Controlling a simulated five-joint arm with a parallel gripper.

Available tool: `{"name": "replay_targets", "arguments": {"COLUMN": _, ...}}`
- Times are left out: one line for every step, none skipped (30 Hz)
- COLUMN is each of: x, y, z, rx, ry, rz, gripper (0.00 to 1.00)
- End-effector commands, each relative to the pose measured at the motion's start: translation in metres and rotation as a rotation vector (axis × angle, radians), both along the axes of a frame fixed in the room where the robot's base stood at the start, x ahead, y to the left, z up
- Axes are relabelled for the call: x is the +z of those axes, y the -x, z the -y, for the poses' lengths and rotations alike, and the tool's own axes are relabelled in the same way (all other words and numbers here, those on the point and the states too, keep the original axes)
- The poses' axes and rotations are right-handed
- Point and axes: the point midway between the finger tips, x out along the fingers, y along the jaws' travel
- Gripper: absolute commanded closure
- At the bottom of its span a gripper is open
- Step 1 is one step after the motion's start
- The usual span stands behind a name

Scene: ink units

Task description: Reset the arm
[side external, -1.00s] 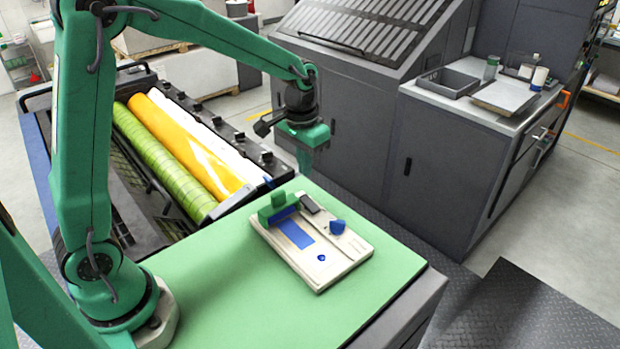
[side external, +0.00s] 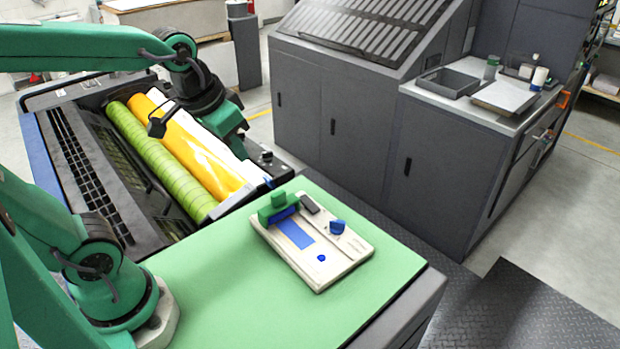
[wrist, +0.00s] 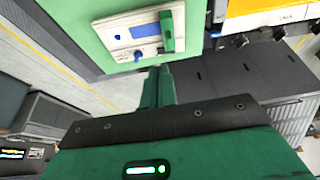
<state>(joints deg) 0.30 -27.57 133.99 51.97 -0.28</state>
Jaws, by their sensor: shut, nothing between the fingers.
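My gripper (side external: 232,122) hangs in the air in front of the ink rollers in the side view, to the upper left of the control panel and clear of it. In the wrist view the two green fingers (wrist: 158,78) are together with nothing between them. The cream control panel (side external: 335,266) lies on the green table top. It carries a green block (side external: 278,207), a blue strip (side external: 296,233), a blue knob (side external: 337,227) and a small blue button (side external: 321,258). The panel also shows beyond the fingertips in the wrist view (wrist: 110,28).
The open ink unit with a green roller (side external: 160,160) and a yellow roller (side external: 185,140) lies behind the table. Grey cabinets (side external: 440,150) stand at the back right, with a tray (side external: 447,82) on top. The front of the green table (side external: 240,300) is bare.

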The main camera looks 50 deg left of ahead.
Motion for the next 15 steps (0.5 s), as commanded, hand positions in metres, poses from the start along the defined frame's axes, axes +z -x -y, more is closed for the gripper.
{"name": "replay_targets", "arguments": {"x": 0.002, "y": 0.009, "z": 0.000, "rx": 0.000, "ry": 0.000, "rz": 0.019, "gripper": 1.00}}
{"name": "replay_targets", "arguments": {"x": 0.002, "y": 0.013, "z": -0.001, "rx": 0.000, "ry": 0.000, "rz": 0.030, "gripper": 1.00}}
{"name": "replay_targets", "arguments": {"x": 0.003, "y": 0.019, "z": -0.001, "rx": 0.000, "ry": -0.001, "rz": 0.042, "gripper": 1.00}}
{"name": "replay_targets", "arguments": {"x": 0.003, "y": 0.023, "z": -0.001, "rx": 0.000, "ry": -0.001, "rz": 0.051, "gripper": 1.00}}
{"name": "replay_targets", "arguments": {"x": 0.003, "y": 0.027, "z": -0.001, "rx": 0.000, "ry": -0.001, "rz": 0.059, "gripper": 1.00}}
{"name": "replay_targets", "arguments": {"x": 0.003, "y": 0.032, "z": -0.001, "rx": 0.001, "ry": -0.001, "rz": 0.070, "gripper": 1.00}}
{"name": "replay_targets", "arguments": {"x": 0.002, "y": 0.036, "z": -0.001, "rx": 0.001, "ry": -0.001, "rz": 0.077, "gripper": 1.00}}
{"name": "replay_targets", "arguments": {"x": 0.002, "y": 0.039, "z": -0.001, "rx": 0.001, "ry": -0.001, "rz": 0.083, "gripper": 1.00}}
{"name": "replay_targets", "arguments": {"x": 0.002, "y": 0.042, "z": -0.001, "rx": 0.001, "ry": -0.002, "rz": 0.092, "gripper": 1.00}}
{"name": "replay_targets", "arguments": {"x": 0.001, "y": 0.045, "z": -0.001, "rx": 0.001, "ry": -0.002, "rz": 0.096, "gripper": 1.00}}
{"name": "replay_targets", "arguments": {"x": 0.001, "y": 0.047, "z": -0.001, "rx": 0.001, "ry": -0.002, "rz": 0.101, "gripper": 1.00}}
{"name": "replay_targets", "arguments": {"x": 0.001, "y": 0.049, "z": -0.001, "rx": 0.001, "ry": -0.002, "rz": 0.106, "gripper": 1.00}}
{"name": "replay_targets", "arguments": {"x": 0.000, "y": 0.050, "z": -0.001, "rx": 0.001, "ry": -0.002, "rz": 0.109, "gripper": 1.00}}
{"name": "replay_targets", "arguments": {"x": 0.000, "y": 0.051, "z": -0.001, "rx": 0.001, "ry": -0.002, "rz": 0.112, "gripper": 1.00}}
{"name": "replay_targets", "arguments": {"x": 0.000, "y": 0.052, "z": -0.002, "rx": 0.001, "ry": -0.002, "rz": 0.113, "gripper": 1.00}}
